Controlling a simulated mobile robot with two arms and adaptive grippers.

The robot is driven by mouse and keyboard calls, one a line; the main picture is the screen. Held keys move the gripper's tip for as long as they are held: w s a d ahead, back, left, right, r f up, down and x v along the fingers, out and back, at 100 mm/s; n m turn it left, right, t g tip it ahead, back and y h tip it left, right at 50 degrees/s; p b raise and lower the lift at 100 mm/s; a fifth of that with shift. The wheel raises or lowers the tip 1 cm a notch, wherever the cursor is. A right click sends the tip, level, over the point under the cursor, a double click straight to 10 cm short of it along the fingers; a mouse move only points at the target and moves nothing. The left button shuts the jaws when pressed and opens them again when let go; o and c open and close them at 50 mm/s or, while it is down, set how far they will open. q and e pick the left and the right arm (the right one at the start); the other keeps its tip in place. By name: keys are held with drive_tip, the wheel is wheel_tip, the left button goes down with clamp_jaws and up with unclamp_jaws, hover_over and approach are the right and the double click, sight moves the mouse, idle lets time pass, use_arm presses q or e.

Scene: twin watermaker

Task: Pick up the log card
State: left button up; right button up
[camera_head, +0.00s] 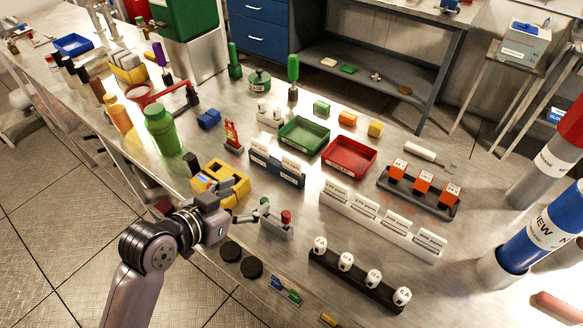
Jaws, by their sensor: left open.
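No card can be singled out by its print as the log card, because the lettering is too small to read. White cards (262,154) stand in a dark blue holder (278,174) near the middle of the bench. Several more white cards (365,207) stand in a long pale rack (384,224) to the right. My left gripper (246,200) is open over the near edge of the bench, beside a yellow case (209,176), lower left of the blue holder. I see nothing held in it. My right gripper is out of view.
A grey block with a red knob (286,216) stands just right of my left gripper. Behind the blue holder are a green tray (304,146) and a red tray (349,174). A black rack of white pots (357,281) is in front. A green bottle (162,130) stands left.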

use_arm(q)
wheel_tip(320, 180, up, 2)
drive_tip(key=w+d+h, duration=0.1)
drive_tip(key=w, duration=0.1)
drive_tip(key=p, duration=0.2)
approach(291, 161)
drive_tip(key=shift+t, duration=0.3)
drive_tip(key=x, duration=0.4)
drive_tip(key=shift+w+d+f, duration=0.15)
drive_tip(key=shift+d+f, duration=0.15)
drive_tip(key=shift+f, duration=0.05)
drive_tip(key=shift+w+d+f, duration=0.25)
drive_tip(key=shift+w+d, duration=0.15)
drive_tip(key=shift+w, duration=0.15)
drive_tip(key=shift+p+x, duration=0.6)
drive_tip(key=shift+x, duration=1.55)
drive_tip(key=shift+a+f, duration=0.1)
drive_tip(key=shift+a, duration=0.05)
drive_tip(key=shift+c, duration=0.2)
drive_tip(key=c, duration=1.1)
